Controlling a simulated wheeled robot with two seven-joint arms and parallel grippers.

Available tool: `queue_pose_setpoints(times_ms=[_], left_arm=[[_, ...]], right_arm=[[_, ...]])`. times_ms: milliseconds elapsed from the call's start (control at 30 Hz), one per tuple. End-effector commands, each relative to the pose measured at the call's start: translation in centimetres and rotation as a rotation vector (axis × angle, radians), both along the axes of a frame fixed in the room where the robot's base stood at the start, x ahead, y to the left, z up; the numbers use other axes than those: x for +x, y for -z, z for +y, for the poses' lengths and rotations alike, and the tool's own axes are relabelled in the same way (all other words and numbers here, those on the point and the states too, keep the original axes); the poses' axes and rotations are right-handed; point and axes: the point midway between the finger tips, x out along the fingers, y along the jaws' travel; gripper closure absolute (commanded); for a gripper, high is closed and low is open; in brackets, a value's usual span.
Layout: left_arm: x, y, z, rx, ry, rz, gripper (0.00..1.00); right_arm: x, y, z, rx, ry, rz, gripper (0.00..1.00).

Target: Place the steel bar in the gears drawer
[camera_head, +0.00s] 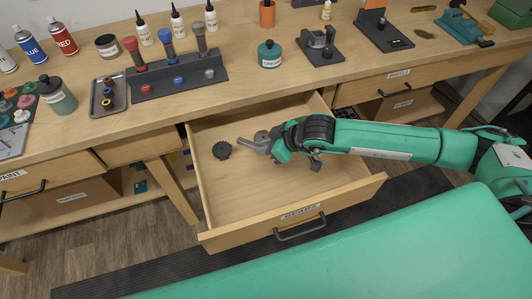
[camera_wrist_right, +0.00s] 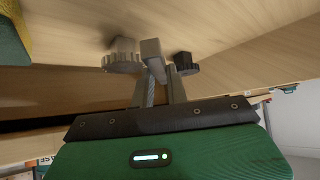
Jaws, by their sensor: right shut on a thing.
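My right gripper (camera_head: 262,145) reaches into the space over the drawer from the right. In the wrist view my right gripper (camera_wrist_right: 160,92) is shut on the grey steel bar (camera_wrist_right: 152,58), whose end sticks out past the fingertips. In the head view the bar (camera_head: 244,142) shows as a short light grey piece pointing left. Whether it touches the drawer floor I cannot tell. My left gripper is out of view.
A black gear (camera_head: 222,150) lies in the drawer, left of the bar. A grey gear (camera_wrist_right: 122,57) shows beside the bar in the wrist view. The drawer's front half is clear. The bench (camera_head: 200,97) behind holds a screwdriver rack (camera_head: 178,84), bottles and a green jar (camera_head: 270,54).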

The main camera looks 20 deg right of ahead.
Motion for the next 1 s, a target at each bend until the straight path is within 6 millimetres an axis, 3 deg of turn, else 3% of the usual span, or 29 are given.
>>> queue_pose_setpoints(times_ms=[400, 767, 800, 1000], left_arm=[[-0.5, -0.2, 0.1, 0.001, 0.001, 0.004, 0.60], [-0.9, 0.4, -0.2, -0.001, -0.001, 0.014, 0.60], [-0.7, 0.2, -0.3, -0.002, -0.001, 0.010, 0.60], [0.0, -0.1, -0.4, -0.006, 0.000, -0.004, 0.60]], right_arm=[[-0.1, 4.5, 0.0, -0.001, 0.000, 0.001, 1.00], [0.0, 4.9, 0.0, -0.001, -0.001, -0.001, 1.00], [0.0, 4.8, 0.0, 0.000, -0.001, -0.001, 0.79], [0.0, 4.7, 0.0, -0.001, -0.001, 0.000, 0.76]])
